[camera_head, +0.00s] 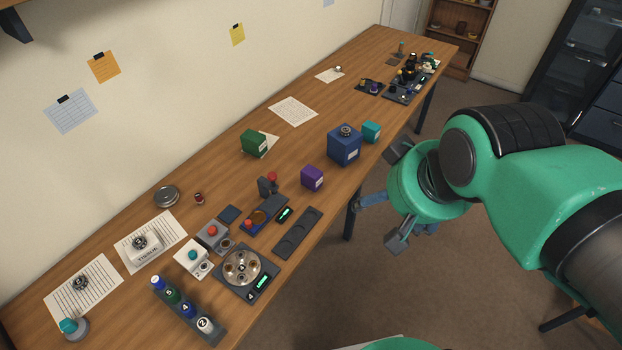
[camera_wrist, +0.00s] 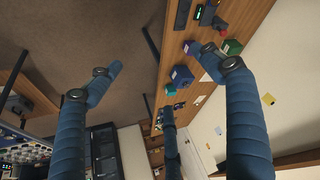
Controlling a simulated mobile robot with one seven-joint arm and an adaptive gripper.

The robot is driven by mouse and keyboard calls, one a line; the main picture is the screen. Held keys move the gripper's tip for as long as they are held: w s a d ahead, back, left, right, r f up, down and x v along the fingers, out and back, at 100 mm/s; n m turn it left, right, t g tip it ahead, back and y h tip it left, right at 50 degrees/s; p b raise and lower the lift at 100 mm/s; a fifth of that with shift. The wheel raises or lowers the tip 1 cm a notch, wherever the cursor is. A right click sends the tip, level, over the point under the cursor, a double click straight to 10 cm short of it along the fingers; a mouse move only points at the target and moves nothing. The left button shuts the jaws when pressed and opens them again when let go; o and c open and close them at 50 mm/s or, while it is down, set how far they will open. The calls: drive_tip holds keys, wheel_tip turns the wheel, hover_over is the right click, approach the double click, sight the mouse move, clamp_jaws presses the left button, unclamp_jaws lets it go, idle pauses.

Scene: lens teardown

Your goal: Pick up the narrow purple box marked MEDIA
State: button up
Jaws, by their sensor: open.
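The narrow purple box (camera_head: 312,178) stands on the wooden table near its front edge, with a pale label low on its side. It also shows in the wrist view (camera_wrist: 191,47), partly hidden by a finger of my gripper. My gripper (camera_head: 381,200) is open and empty, off the table's front edge above the floor, to the right of the box and apart from it. In the wrist view my gripper's blue fingers (camera_wrist: 155,68) are spread wide with nothing between them.
A larger blue box (camera_head: 344,146) with a round part on top and a teal box (camera_head: 371,131) stand beyond the purple box. A green box (camera_head: 254,142) stands toward the wall. A joystick device (camera_head: 268,187) and a dark tray (camera_head: 298,233) are on the near side.

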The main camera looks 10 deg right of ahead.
idle(0.3)
drive_tip(key=m+g+y+p, duration=0.1)
drive_tip(key=m+g+p, duration=0.6)
drive_tip(key=m, duration=0.3)
hover_over(312, 170)
drive_tip(key=w+d, duration=0.1)
wheel_tip(312, 170, down, 25)
drive_tip(key=shift+d+f, duration=0.2)
drive_tip(key=shift+f, duration=0.05)
drive_tip(key=shift+f, duration=0.15)
drive_tip(key=shift+s+a+f+b, duration=0.15)
drive_tip(key=shift+f+b, duration=0.1)
drive_tip(key=shift+f, duration=1.1)
drive_tip(key=shift+s+a+f+b, duration=0.1)
drive_tip(key=shift+a+f+b, duration=0.15)
drive_tip(key=shift+f, duration=1.15)
drive_tip(key=shift+s+a+f+b, duration=0.15)
drive_tip(key=shift+f+b, duration=0.15)
drive_tip(key=shift+f, duration=1.05)
